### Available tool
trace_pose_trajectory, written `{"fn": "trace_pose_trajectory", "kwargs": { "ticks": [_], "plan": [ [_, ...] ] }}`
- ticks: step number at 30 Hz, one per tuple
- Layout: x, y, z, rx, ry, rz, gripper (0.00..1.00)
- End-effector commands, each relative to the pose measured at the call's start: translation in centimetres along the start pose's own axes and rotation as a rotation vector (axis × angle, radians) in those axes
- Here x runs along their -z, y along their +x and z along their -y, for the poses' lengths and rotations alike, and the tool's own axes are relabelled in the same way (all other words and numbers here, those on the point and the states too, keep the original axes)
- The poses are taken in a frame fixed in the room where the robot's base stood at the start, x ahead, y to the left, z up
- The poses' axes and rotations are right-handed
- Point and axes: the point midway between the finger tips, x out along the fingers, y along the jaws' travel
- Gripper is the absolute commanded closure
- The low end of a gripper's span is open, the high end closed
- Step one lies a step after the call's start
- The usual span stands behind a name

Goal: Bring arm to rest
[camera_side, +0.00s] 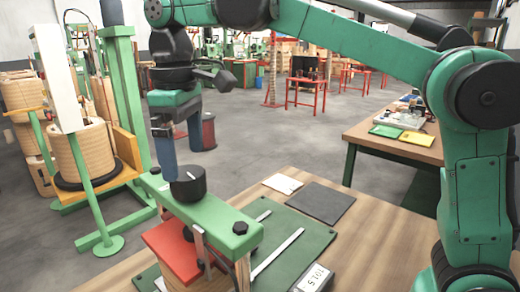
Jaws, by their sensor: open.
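My gripper (182,163) hangs down from my green arm at the left of the side view. Its two blue fingers are apart, with nothing visible between them. The fingertips are just above or beside a black knob (188,184) on a green clamp beam (213,218); I cannot tell whether they touch it. The beam lies over a red plate (177,248) on a wooden coil block, partly cut off at the bottom edge. My arm reaches across the top from its base at the right.
The wooden table (372,245) carries a green mat (310,238), a dark grey pad (320,201) and a white card (283,184). A green stand with a wound coil (84,152) is at the left. A second table (392,143) is behind right. The table's middle right is clear.

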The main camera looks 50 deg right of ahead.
Motion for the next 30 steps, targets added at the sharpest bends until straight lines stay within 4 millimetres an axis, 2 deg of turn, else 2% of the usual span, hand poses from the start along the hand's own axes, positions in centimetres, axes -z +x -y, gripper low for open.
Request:
{"fn": "trace_pose_trajectory", "kwargs": {
  "ticks": [4, 30],
  "plan": [
    [-0.1, -1.9, 0.0, 0.0, -0.015, 0.0, 0.01],
    [0.1, -1.6, -0.1, 0.0, -1.189, 0.0, 0.01]
  ]
}}
